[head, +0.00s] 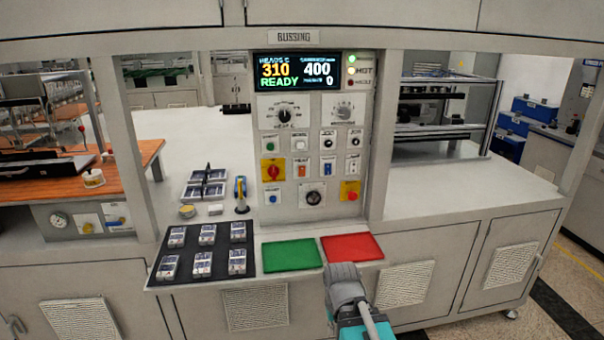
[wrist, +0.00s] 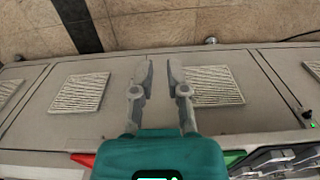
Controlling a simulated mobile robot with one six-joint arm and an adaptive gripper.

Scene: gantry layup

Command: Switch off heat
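The control panel (head: 312,150) stands upright at the middle of the bench. A small rocker switch with an orange face, labelled HEAT (head: 302,169), sits in its lower switch row; its position is too small to tell. The display (head: 297,70) reads 310, 400, 0 and READY. A green lamp (head: 352,58) is lit beside it, above a lamp marked HOT (head: 351,70). My gripper (head: 343,272) is low in front of the bench, near the red mat, well apart from the panel. In the wrist view its two fingers (wrist: 158,70) are apart with nothing between them.
A green mat (head: 291,254) and a red mat (head: 352,247) lie before the panel. A black tray (head: 219,269) with several small packs is left of them. A yellow-and-blue tool (head: 240,192) stands behind it. The right worktop (head: 455,187) is clear.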

